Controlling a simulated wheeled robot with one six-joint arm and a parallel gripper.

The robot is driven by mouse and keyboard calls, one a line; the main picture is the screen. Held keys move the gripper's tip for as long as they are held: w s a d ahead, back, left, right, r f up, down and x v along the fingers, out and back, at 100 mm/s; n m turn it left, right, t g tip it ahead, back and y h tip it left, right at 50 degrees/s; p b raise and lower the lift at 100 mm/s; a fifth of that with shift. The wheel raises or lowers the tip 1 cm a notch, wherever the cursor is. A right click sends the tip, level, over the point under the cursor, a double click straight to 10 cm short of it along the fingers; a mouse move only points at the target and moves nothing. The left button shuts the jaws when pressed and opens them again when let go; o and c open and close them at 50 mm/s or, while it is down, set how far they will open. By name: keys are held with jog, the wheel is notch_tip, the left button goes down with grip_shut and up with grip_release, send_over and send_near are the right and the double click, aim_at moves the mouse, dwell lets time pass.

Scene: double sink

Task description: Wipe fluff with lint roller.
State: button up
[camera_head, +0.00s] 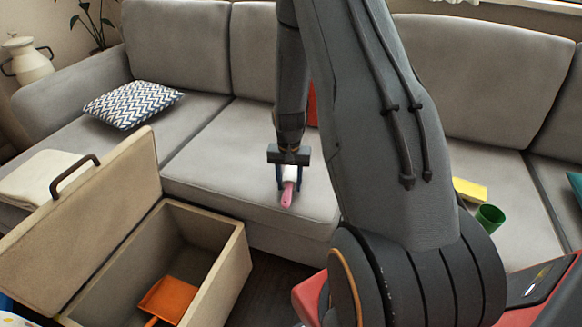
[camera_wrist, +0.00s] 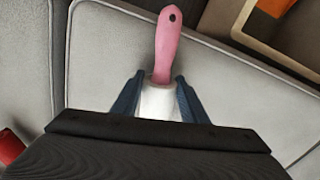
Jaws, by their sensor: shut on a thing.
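The lint roller (camera_head: 288,190) has a pink handle and a white roll. My gripper (camera_head: 290,185) is shut on it, with the handle pointing toward the front of the grey sofa. In the wrist view, the blue fingers of my gripper (camera_wrist: 155,95) sit on both sides of the white roll, and the pink handle of the lint roller (camera_wrist: 167,45) sticks out beyond them. The roller is over the middle seat cushion (camera_head: 225,165); I cannot tell whether it touches the fabric. No fluff can be made out in either view.
An open wooden box (camera_head: 240,265) with an orange dustpan (camera_head: 168,298) stands in front of the sofa. A patterned pillow (camera_head: 130,104) lies at left. A yellow sponge-like block (camera_head: 470,189) and green cup (camera_head: 490,216) are on the right seat. My arm hides part of the sofa.

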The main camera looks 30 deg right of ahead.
jog(key=shift+s+a+r, duration=0.1)
jog(key=shift+s+a, duration=0.2)
jog(key=shift+a, duration=0.05)
notch_tip(320, 180, up, 8)
jog(key=p, duration=0.5)
jog(key=shift+p, duration=0.35)
